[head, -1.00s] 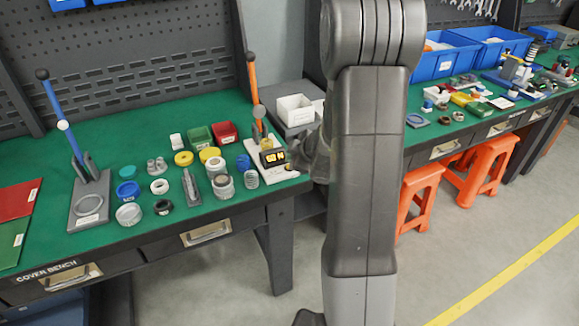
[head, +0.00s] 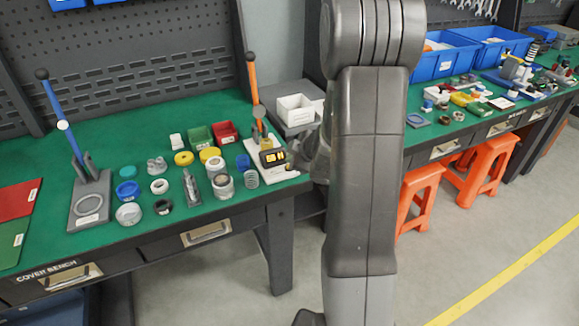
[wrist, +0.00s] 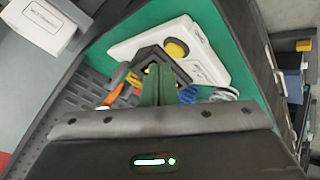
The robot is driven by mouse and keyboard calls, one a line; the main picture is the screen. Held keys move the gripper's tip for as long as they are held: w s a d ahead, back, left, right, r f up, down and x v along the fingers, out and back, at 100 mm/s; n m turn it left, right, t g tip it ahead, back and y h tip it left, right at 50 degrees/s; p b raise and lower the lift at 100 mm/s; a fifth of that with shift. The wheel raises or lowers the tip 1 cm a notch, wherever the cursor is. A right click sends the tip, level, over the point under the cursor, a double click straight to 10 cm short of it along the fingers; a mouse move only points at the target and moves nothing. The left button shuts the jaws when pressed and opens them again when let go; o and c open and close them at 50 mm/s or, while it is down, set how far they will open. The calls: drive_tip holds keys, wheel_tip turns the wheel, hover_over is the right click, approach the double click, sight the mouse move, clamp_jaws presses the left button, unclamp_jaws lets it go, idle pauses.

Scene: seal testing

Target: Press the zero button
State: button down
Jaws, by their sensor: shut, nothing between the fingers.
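The seal tester has a white base (head: 283,175) at the right end of the green bench, with a dark box with a lit yellow display (head: 272,157) and an orange lever (head: 253,80). In the wrist view, a round yellow button (wrist: 177,48) sits on the white base (wrist: 208,60), beside the black box (wrist: 148,58). I cannot read a label on the button. My gripper (wrist: 159,72) is shut and empty. Its fingertips appear just below the button in that picture, overlapping the box, with no visible contact with the button. In the head view my arm hides most of the gripper.
Several rings, cups and small bins stand left of the tester, including a red bin (head: 225,132). A blue-levered press (head: 91,200) stands farther left. A white open box (head: 295,110) is behind the tester. Orange stools (head: 420,190) stand right of my arm.

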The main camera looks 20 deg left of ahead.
drive_tip(key=shift+f, duration=0.4)
drive_tip(key=shift+f+b, duration=0.4)
idle(0.4)
drive_tip(key=shift+r, duration=0.15)
drive_tip(key=shift+r+p, duration=0.7)
drive_tip(key=shift+p, duration=0.25)
wheel_tip(320, 180, up, 5)
drive_tip(key=p, duration=0.5)
drive_tip(key=shift+f, duration=0.15)
idle(0.5)
